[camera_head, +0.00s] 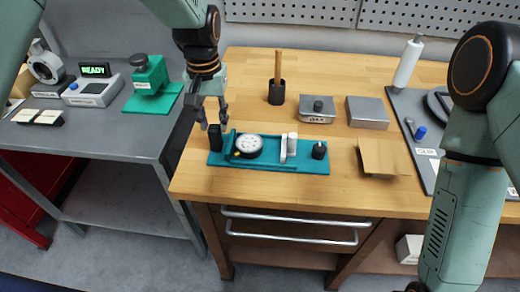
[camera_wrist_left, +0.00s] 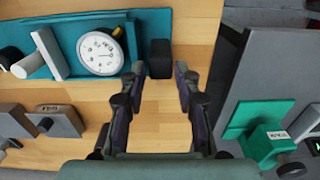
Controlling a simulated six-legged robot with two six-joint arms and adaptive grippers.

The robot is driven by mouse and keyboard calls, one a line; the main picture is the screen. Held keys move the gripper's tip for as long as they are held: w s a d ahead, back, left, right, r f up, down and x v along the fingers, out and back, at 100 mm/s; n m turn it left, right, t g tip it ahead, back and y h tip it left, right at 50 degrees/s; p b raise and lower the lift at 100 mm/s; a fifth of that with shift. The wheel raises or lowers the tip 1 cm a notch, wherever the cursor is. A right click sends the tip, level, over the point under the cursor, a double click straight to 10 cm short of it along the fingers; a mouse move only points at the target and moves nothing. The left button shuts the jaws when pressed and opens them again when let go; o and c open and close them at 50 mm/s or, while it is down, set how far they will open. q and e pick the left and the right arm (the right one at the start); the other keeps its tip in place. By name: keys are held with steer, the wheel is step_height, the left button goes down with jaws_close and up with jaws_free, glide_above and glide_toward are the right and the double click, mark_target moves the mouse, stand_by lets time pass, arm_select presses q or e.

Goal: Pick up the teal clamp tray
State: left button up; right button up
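The teal clamp tray (camera_head: 308,167) lies on the wooden bench near its front edge. It bears a round white dial gauge (camera_head: 249,145), white upright parts (camera_head: 288,147) and a black knob (camera_head: 319,150). A black block (camera_head: 215,138) stands at its left end. The tray (camera_wrist_left: 72,20) and the black block (camera_wrist_left: 160,58) also show in the left wrist view. My left gripper (camera_head: 213,116) is above the tray's left end, open and empty. In the left wrist view its fingertips (camera_wrist_left: 160,70) are apart, with the block between and just beyond them. My right gripper is out of view.
Behind the tray stand a black cup with a wooden stick (camera_head: 277,90), a grey box with a knob (camera_head: 317,110) and a grey block (camera_head: 367,112). A tan plate (camera_head: 383,157) lies to the right. A grey table with a green fixture (camera_head: 150,85) adjoins left.

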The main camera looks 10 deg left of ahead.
mark_target(214, 127)
arm_select(q)
step_height(214, 127, down, 4)
steer(key=shift+s+a+r, duration=0.1)
steer(key=shift+f, duration=0.4)
steer(key=shift+r, duration=0.1)
steer(key=shift+c, duration=0.9)
jaws_close()
